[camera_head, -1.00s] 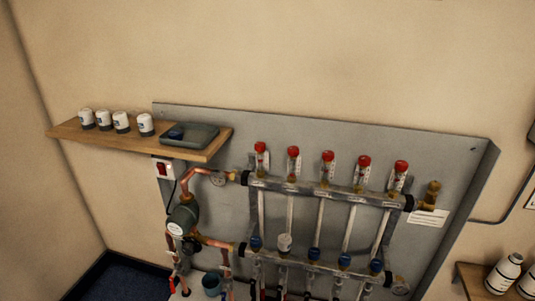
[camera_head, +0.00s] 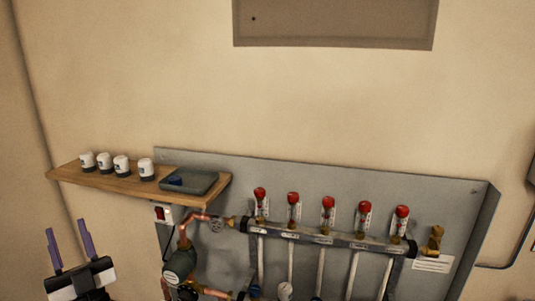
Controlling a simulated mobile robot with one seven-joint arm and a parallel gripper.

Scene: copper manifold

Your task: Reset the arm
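My gripper (camera_head: 70,244) shows at the lower left, with a black and white body and two purple fingers pointing up. The fingers stand apart with nothing between them, so it is open and empty. It is in front of the wall, below the left part of the wooden shelf (camera_head: 122,188) in the picture and left of the manifold (camera_head: 325,237). The rest of my arm is out of frame.
Several white caps (camera_head: 121,166) and a grey tray (camera_head: 190,181) with a blue item sit on the shelf. Red-topped flow meters (camera_head: 328,208) rise from the manifold's upper bar on a grey back panel (camera_head: 300,172). A pump (camera_head: 180,263) and red switch (camera_head: 162,215) are below the shelf. A grey wall box (camera_head: 335,22) is at the top.

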